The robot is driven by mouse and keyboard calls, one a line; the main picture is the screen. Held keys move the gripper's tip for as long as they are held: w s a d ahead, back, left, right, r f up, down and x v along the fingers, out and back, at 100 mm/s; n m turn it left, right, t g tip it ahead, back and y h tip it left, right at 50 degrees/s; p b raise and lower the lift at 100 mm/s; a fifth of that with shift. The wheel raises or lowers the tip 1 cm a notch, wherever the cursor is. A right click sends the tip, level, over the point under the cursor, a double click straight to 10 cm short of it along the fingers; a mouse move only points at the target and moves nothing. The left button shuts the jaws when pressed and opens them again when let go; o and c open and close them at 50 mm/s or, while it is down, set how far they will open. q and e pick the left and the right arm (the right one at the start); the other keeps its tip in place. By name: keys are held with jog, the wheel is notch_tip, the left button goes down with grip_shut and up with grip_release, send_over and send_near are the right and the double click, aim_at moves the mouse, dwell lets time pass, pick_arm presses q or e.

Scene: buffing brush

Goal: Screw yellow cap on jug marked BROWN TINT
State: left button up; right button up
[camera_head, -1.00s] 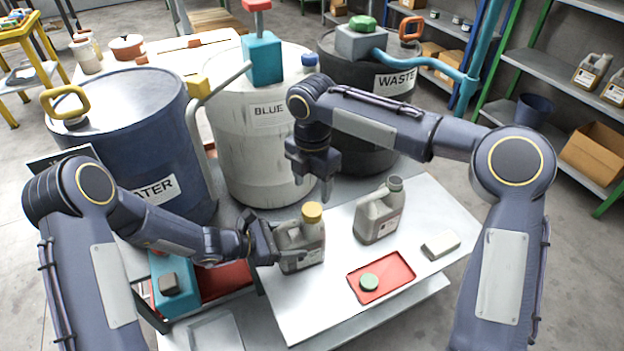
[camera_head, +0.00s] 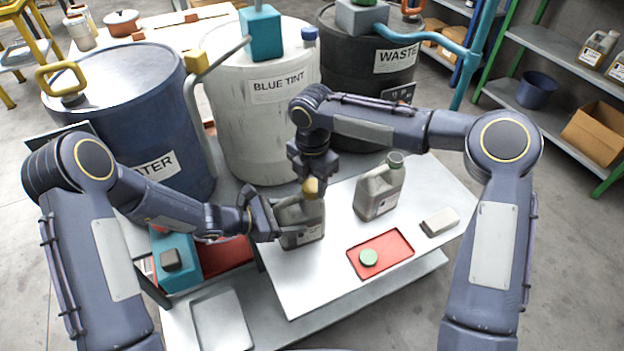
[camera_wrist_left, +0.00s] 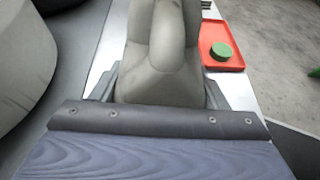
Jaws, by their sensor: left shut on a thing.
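A grey-beige jug (camera_head: 303,225) stands at the left of the white table; its label is too small to read. A yellow cap (camera_head: 311,187) sits at its mouth; how far it is seated cannot be told. My left gripper (camera_head: 272,217) is shut on the jug from the left; the jug also shows between its fingers in the left wrist view (camera_wrist_left: 163,65). My right gripper (camera_head: 312,176) points down from above at the yellow cap, its fingers partly hidden around it. Whether they press on the cap is unclear.
A second grey jug (camera_head: 378,190) stands to the right. A red tray (camera_head: 398,243) holds a green cap (camera_head: 369,257); a pale block (camera_head: 440,222) lies right of it. Blue, white and black drums stand behind. The table's front edge (camera_head: 350,283) is clear.

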jog(key=c, duration=0.6)
jog(key=shift+o, duration=0.2)
jog(key=m, duration=2.2)
jog(key=shift+m, duration=0.4)
jog(key=o, duration=1.2)
jog(key=shift+f, duration=0.1)
jog(key=shift+c, duration=0.2)
notch_tip(320, 180, up, 12)
